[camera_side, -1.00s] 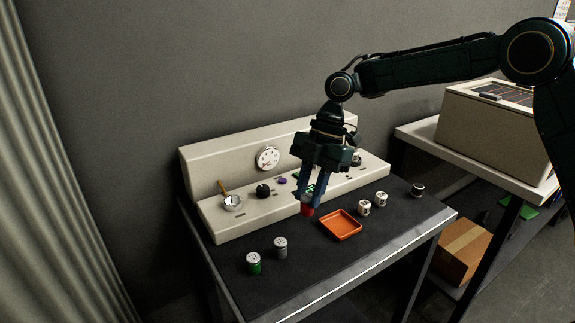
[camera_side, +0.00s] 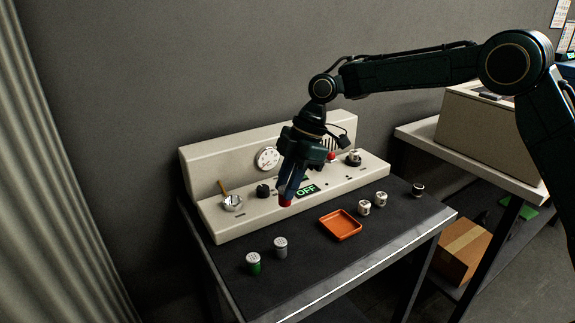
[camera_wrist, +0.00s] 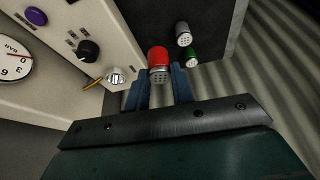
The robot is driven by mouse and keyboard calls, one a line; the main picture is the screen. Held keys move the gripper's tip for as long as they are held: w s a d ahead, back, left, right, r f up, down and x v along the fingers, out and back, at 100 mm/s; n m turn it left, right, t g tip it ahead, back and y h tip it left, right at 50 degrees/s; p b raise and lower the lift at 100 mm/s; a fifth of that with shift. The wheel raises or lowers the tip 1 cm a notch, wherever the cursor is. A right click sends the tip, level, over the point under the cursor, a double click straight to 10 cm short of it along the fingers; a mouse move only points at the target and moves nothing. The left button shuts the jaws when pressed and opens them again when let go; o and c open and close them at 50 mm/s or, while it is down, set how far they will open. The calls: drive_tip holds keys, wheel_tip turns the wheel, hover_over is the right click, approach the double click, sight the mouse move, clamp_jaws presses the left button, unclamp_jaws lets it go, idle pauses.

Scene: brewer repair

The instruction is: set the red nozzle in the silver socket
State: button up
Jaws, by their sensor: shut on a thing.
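The red nozzle (camera_side: 285,201) is held between the fingertips of my gripper (camera_side: 286,192), above the front edge of the brewer panel. In the wrist view the red nozzle (camera_wrist: 158,62) sits between the two blue fingers of my gripper (camera_wrist: 160,84), its perforated grey end showing. The silver socket (camera_side: 232,203) is at the panel's left end, with a wooden-coloured lever beside it, and lies to the left of my gripper. It also shows in the wrist view (camera_wrist: 116,76), apart from the nozzle.
A black knob (camera_side: 263,191) is right of the socket. A green OFF display (camera_side: 306,189) is near my gripper. A green-based nozzle (camera_side: 253,264) and a grey nozzle (camera_side: 281,248) stand on the dark table.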

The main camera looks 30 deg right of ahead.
drive_tip(key=w+a+r+m+t+h, duration=0.1)
drive_tip(key=w+a+m+t+h, duration=0.2)
drive_tip(key=w+a+m, duration=0.5)
drive_tip(key=shift+w+r+m+t, duration=0.35)
drive_tip(key=shift+w+m, duration=1.3)
drive_tip(key=shift+m, duration=1.35)
drive_tip(key=shift+f, duration=0.2)
drive_tip(key=shift+f, duration=2)
drive_tip(key=shift+f, duration=1.2)
drive_tip(key=o, duration=1.5)
drive_tip(key=shift+c, duration=0.2)
